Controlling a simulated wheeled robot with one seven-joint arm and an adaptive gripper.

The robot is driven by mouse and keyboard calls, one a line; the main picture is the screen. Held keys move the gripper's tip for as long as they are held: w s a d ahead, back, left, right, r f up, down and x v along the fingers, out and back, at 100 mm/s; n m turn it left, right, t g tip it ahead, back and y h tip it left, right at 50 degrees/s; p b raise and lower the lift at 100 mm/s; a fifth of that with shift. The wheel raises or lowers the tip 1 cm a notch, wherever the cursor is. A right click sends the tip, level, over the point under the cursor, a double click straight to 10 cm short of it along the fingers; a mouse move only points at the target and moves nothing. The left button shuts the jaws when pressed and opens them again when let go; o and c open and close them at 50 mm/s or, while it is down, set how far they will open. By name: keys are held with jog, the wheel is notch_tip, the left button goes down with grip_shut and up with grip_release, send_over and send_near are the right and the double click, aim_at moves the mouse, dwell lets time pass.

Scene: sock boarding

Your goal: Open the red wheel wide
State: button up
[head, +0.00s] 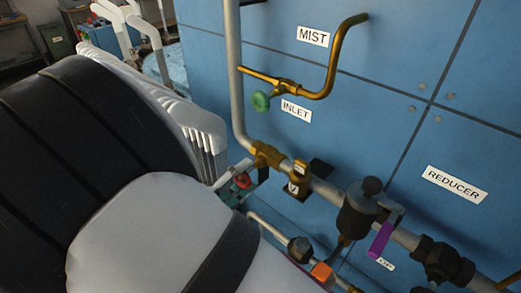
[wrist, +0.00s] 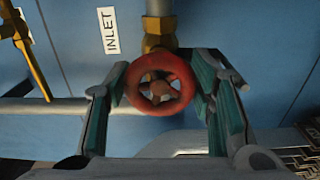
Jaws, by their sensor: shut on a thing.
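The red wheel (wrist: 161,84) is a small round handwheel with spokes, on a brass valve body (wrist: 158,27) in the wrist view. My gripper (wrist: 160,90) has its two teal-padded fingers on either side of the wheel's rim, shut on it. How far the wheel is turned cannot be told.
A green wheel (head: 261,101) sits above, by the INLET label (head: 296,110). A grey pipe (head: 235,70) runs down the blue panel (head: 410,60). A dark reducer with a purple lever (head: 381,240) stands to the right. Lower pipework with an orange part (head: 322,272) is close by.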

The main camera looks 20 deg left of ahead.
jog(key=n+p, duration=0.1)
jog(key=n, duration=0.3)
jog(key=shift+s+a+n, duration=0.1)
jog(key=shift+n, duration=0.3)
jog(key=n+p, duration=0.1)
jog(key=n, duration=0.4)
jog(key=shift+r, duration=0.1)
jog(key=n+p, duration=0.1)
jog(key=n, duration=0.4)
jog(key=shift+a, duration=0.1)
jog(key=n+p, duration=0.1)
jog(key=n, duration=0.3)
jog(key=shift+n, duration=0.3)
jog(key=n+p, duration=0.1)
jog(key=n, duration=0.4)
jog(key=shift+p, duration=0.3)
jog(key=n, duration=0.4)
jog(key=shift+a+n+p, duration=0.1)
jog(key=shift+n+p, duration=0.25)
jog(key=shift+n, duration=0.05)
jog(key=n, duration=0.4)
jog(key=shift+f+n+p, duration=0.25)
jog(key=shift+n+p, duration=0.05)
jog(key=n, duration=0.5)
jog(key=shift+f, duration=0.1)
